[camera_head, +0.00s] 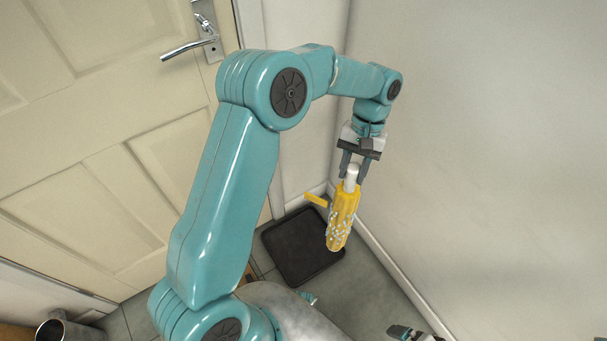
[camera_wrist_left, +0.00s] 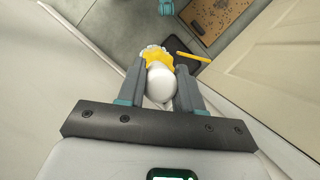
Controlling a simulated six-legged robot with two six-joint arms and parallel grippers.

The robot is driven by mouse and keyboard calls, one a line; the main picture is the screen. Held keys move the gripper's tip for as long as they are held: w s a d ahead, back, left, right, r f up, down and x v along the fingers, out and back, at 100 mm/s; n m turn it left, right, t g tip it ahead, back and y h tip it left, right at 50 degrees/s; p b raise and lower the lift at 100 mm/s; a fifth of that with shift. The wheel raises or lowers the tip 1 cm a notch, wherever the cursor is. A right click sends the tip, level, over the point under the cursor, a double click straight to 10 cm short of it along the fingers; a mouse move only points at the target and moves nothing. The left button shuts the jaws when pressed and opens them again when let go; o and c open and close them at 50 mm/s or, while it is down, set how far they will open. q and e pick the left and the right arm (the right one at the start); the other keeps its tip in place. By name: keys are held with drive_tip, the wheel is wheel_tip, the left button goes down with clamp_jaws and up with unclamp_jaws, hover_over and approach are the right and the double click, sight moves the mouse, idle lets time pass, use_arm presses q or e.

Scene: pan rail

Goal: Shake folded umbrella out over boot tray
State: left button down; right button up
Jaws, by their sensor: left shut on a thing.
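A folded yellow umbrella (camera_head: 342,218) with pale droplet-like spots hangs nearly upright, its white handle at the top. My left gripper (camera_head: 356,172) is shut on the white handle, with one finger on each side. In the left wrist view the round white handle end (camera_wrist_left: 161,82) sits between the fingers and hides most of the yellow canopy (camera_wrist_left: 155,55). A yellow strap (camera_head: 316,200) sticks out to the left of the umbrella. The black boot tray (camera_head: 295,250) lies on the floor below, and the umbrella overlaps its right part in the head view. My right gripper (camera_head: 412,334) shows only partly at the bottom edge.
A cream panelled door (camera_head: 120,150) with a metal handle (camera_head: 188,46) stands at the left. A plain wall (camera_head: 480,130) is close on the right. A metal cylindrical container (camera_head: 58,328) stands at bottom left. A brown mat (camera_wrist_left: 212,20) lies on the floor.

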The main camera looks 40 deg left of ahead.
use_arm(q)
drive_tip(key=a+f+n+t+h+b, duration=0.2)
drive_tip(key=a+f+n+t+b, duration=0.4)
drive_tip(key=a+f+n, duration=0.9)
drive_tip(key=f+n+b, duration=0.1)
drive_tip(key=f+n, duration=0.1)
drive_tip(key=n, duration=0.2)
drive_tip(key=shift+a+h+b, duration=0.25)
drive_tip(key=shift+h+b, duration=0.05)
drive_tip(key=shift+b, duration=0.05)
wheel_tip(320, 180, down, 6)
drive_tip(key=s+b, duration=0.2)
drive_tip(key=b, duration=0.1)
drive_tip(key=shift+d, duration=0.45)
drive_tip(key=shift+r, duration=0.1)
